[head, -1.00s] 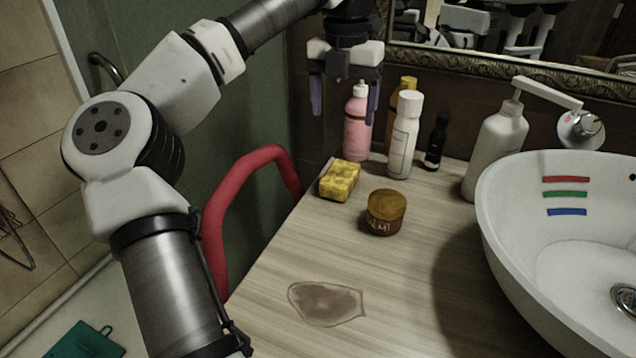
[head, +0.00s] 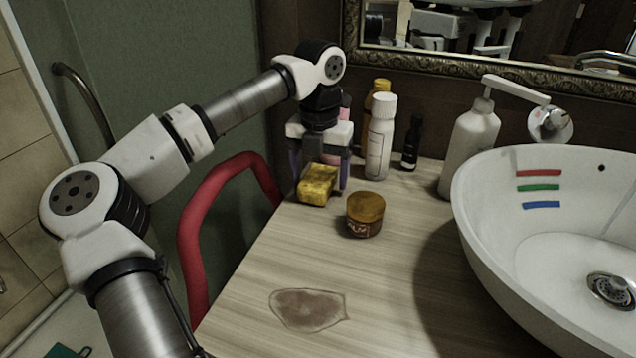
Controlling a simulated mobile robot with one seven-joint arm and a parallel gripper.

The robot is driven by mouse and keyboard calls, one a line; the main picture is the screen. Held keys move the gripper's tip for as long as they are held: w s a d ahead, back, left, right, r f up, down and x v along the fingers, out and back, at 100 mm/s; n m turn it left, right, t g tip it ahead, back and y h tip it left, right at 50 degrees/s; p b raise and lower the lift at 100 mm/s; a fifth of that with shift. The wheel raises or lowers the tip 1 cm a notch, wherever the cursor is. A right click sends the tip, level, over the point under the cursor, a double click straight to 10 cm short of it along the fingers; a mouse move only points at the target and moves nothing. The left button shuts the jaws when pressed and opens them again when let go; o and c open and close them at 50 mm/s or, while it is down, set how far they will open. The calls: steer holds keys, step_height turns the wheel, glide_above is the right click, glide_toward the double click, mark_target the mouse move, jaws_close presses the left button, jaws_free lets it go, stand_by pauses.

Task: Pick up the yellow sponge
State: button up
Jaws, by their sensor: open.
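The yellow sponge (head: 317,186) lies on the wooden counter (head: 262,262) near its left back edge. My gripper (head: 320,180) is pointing down right at the sponge. Its fingers are apart, one showing on the left side of the sponge and one on the right. The sponge hides part of the fingers, so I cannot tell whether they touch it. The sponge appears to rest on the counter.
A brown jar with a yellow lid (head: 365,214) stands just right of the sponge. Behind are a white bottle (head: 379,138), a dark bottle (head: 411,143) and a mostly hidden pink bottle. A white basin (head: 480,215) fills the right. A brown stain (head: 307,309) marks the clear front counter.

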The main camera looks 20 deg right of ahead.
mark_target(318, 174)
steer(key=shift+f, duration=0.4)
steer(key=c, duration=1)
steer(key=shift+c, duration=0.2)
steer(key=shift+r, duration=0.1)
step_height(318, 174, up, 20)
steer(key=p, duration=0.1)
steer(key=shift+p, duration=0.4)
steer(key=o, duration=0.3)
steer(key=shift+c, duration=1.1)
steer(key=shift+a, duration=0.1)
